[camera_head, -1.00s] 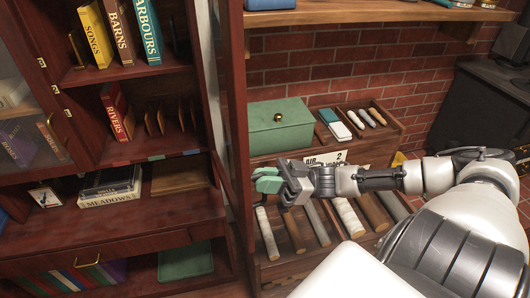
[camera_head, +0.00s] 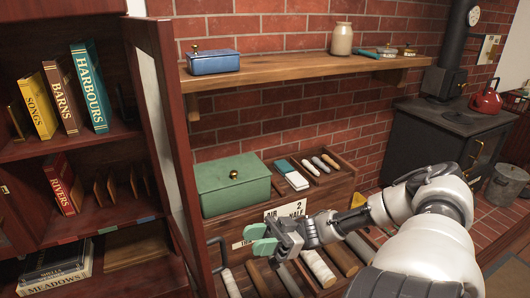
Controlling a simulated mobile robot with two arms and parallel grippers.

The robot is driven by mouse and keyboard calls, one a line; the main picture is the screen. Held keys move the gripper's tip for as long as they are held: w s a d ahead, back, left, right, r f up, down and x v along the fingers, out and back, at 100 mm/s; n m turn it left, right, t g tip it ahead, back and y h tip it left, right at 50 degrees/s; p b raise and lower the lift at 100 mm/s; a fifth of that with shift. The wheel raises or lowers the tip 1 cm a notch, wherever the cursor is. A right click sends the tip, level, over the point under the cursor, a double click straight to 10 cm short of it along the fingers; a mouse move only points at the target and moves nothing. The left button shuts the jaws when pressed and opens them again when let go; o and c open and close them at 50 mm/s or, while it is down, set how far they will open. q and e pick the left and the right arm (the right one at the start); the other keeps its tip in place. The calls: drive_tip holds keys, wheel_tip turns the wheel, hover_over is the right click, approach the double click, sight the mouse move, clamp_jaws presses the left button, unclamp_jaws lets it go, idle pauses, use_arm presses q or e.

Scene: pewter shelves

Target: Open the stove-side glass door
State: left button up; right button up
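The stove-side glass door (camera_head: 171,160) is a dark red wooden frame with a pale glass pane, seen steeply from the side. It stands swung out at the right side of the bookcase, whose shelves show uncovered to its left. A dark bar handle (camera_head: 212,254) shows low by the door's edge. My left gripper is out of view.
The bookcase holds upright books (camera_head: 62,98). Right of the door are a green box (camera_head: 232,187) and a rack of rolls (camera_head: 318,268). A wall shelf (camera_head: 300,77) carries a blue box (camera_head: 213,63) and a jar (camera_head: 342,39). A black stove (camera_head: 430,140) stands right.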

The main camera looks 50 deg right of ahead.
drive_tip(key=shift+v, duration=1.4)
